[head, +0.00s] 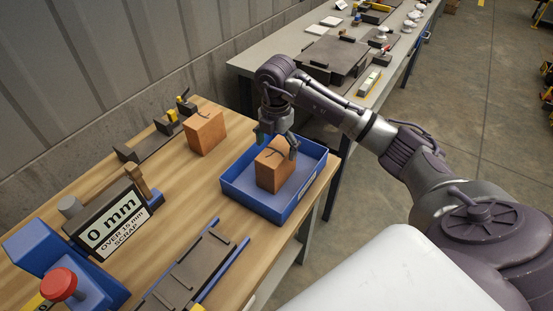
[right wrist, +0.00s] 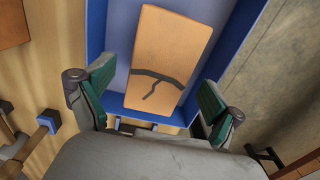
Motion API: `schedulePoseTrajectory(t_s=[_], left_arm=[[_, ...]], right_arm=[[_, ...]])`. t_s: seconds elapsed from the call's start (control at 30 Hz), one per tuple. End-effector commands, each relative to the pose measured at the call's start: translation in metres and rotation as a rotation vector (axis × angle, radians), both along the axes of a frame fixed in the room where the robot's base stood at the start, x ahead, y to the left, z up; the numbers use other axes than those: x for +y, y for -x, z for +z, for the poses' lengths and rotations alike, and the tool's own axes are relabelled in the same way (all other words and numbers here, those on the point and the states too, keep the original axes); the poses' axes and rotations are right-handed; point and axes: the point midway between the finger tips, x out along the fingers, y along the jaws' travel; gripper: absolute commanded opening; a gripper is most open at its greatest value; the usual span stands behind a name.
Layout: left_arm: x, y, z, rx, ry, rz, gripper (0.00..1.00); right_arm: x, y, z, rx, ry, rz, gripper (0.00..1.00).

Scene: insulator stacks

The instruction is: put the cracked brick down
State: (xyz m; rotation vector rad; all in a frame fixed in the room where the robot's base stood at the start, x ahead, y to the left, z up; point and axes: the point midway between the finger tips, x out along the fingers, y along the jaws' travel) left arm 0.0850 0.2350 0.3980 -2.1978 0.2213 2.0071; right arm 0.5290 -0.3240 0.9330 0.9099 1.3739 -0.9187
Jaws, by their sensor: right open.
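The cracked brick (head: 274,170) is an orange block with a dark branching crack on its top. It sits inside the blue tray (head: 247,203) on the wooden workbench. In the right wrist view the brick (right wrist: 163,62) lies between the tray's blue walls (right wrist: 97,35), its crack facing the camera. My right gripper (head: 277,146) is directly over the brick in the head view. In the right wrist view its green-padded fingers (right wrist: 155,103) are spread wide, with gaps between them and the brick. My left gripper is not in view.
A second orange brick (head: 206,132) with a dark mark stands on the bench left of the tray. A display reading 0 mm (head: 110,219), a red button (head: 58,284) and a slotted metal fixture (head: 196,269) are nearer. A grey bench (head: 262,62) stands behind.

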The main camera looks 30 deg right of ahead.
Motion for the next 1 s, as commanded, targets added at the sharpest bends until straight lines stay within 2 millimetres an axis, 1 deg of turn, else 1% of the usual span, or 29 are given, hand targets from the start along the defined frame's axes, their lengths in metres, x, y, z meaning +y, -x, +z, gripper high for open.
schedulePoseTrajectory(t_s=[0.03,0.1,0.2,0.33,0.5,1.0], left_arm=[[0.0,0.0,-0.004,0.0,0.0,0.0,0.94],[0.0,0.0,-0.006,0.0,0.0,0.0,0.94],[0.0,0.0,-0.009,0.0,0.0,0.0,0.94],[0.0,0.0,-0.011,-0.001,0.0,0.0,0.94],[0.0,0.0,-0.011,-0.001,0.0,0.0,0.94],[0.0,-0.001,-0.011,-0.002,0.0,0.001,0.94]], right_arm=[[0.0,-0.001,0.011,-0.006,0.002,0.0,0.92],[0.0,-0.001,0.026,-0.005,0.001,-0.001,0.92],[0.0,-0.001,0.043,-0.004,0.0,0.0,0.92],[0.0,-0.001,0.059,-0.002,0.0,-0.001,0.92],[0.0,-0.001,0.066,0.0,0.0,-0.001,0.92],[0.0,0.0,0.066,0.0,0.0,-0.001,0.92]])
